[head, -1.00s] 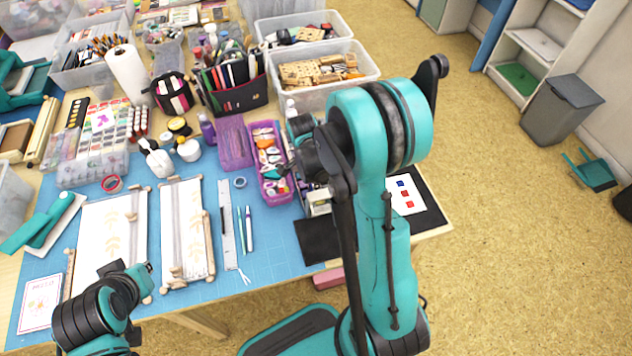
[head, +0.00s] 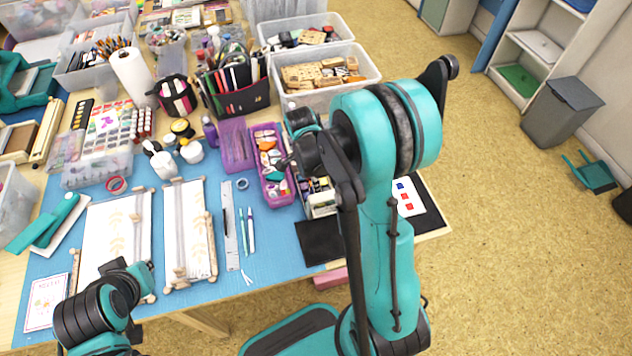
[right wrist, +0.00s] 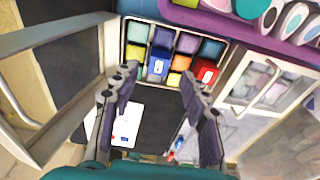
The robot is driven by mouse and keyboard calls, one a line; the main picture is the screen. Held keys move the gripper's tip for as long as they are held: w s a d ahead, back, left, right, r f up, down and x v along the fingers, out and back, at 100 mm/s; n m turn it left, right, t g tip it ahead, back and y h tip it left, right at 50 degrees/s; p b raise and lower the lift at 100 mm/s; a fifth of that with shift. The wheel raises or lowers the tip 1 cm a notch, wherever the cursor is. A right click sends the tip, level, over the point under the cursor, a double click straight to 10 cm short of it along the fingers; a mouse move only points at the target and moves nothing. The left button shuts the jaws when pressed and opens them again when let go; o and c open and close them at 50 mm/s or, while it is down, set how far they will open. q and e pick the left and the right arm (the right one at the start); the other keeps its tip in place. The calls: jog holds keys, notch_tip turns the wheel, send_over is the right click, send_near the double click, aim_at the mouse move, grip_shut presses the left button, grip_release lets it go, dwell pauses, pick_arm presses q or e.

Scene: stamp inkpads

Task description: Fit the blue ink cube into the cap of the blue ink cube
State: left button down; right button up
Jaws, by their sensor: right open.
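The blue ink cube (right wrist: 158,68), with a white mark on its face, stands in an open tray (right wrist: 222,38) of several coloured ink cubes in the right wrist view. A red cube (right wrist: 205,72) is in the same row, to its right. My right gripper (right wrist: 158,80) is open, its two fingers apart and the blue cube showing between their tips; contact cannot be told. In the head view the tray (head: 320,203) is partly hidden behind my right arm. I cannot make out a separate blue cap. My left gripper (head: 146,268) is low at the left, over the table's front.
A purple case (head: 284,195) stands beside the tray. A black pad (head: 320,241) and a white card (head: 409,197) with blue and red squares lie near it. Clear bins, a pen holder (head: 236,100) and paint bottles crowd the back. The blue mat's front is partly clear.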

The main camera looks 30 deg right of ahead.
jog(key=s+a+r+n+t, duration=0.3)
jog(key=s+a+r+n, duration=0.2)
jog(key=r+n, duration=0.4)
jog(key=s+a+r+n+t+y, duration=0.1)
jog(key=s+a+r+n+t, duration=0.3)
jog(key=r+n, duration=0.5)
jog(key=shift+s+a+r+n+t+p, duration=0.15)
jog(key=shift+s+a+n+t+p, duration=0.25)
jog(key=shift+s+n, duration=0.9)
jog(key=shift+w, duration=0.1)
